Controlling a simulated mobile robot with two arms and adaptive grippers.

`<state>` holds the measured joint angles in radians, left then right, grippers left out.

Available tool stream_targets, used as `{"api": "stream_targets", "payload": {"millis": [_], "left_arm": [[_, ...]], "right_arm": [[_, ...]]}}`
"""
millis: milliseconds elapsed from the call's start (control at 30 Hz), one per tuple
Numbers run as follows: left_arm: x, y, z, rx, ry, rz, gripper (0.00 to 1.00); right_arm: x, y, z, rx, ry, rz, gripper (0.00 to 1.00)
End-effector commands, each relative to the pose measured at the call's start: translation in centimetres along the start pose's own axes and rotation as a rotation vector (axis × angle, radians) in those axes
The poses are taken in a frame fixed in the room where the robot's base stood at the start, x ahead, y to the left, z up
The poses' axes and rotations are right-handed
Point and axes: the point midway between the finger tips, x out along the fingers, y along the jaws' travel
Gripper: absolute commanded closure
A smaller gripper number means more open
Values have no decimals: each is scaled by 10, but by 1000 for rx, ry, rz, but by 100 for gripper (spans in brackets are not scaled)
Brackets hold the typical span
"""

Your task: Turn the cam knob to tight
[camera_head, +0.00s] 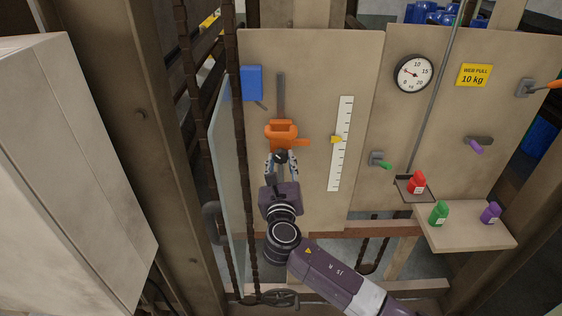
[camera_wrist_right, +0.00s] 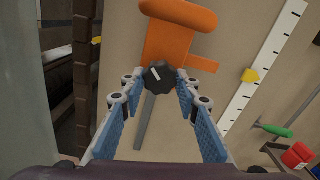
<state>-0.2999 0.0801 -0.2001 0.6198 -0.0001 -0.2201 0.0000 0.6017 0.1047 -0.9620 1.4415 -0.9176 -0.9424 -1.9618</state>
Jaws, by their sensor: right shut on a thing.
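The cam knob (camera_wrist_right: 160,76) is a dark, lobed knob with a white mark on its face. It sits on the lower front of an orange block (camera_head: 283,132), which is on a dark vertical slot (camera_head: 281,95) in the board. My right gripper (camera_head: 281,160) reaches up from below and is shut on the knob, with a blue-padded finger on each side in the right wrist view (camera_wrist_right: 160,82). The white mark is tilted from upper left to lower right there. Any tight marking is too small to see. My left gripper is not in view.
Right of the block is a white scale (camera_head: 341,145) with a yellow pointer. A dial gauge (camera_head: 413,74) and a yellow sign (camera_head: 474,75) are farther right. Red, green and purple bottles stand around a small shelf (camera_head: 465,237). A chain hangs at left.

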Motion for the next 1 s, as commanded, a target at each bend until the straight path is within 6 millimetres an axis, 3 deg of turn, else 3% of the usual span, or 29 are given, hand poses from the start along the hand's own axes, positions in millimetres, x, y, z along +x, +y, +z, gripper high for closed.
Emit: {"api": "stream_targets", "payload": {"millis": [367, 1000], "left_arm": [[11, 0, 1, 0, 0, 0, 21], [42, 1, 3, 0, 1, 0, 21]], "right_arm": [[0, 2, -2, 206, 0, 0, 95], [0, 3, -1, 811, -1, 0, 95]]}}
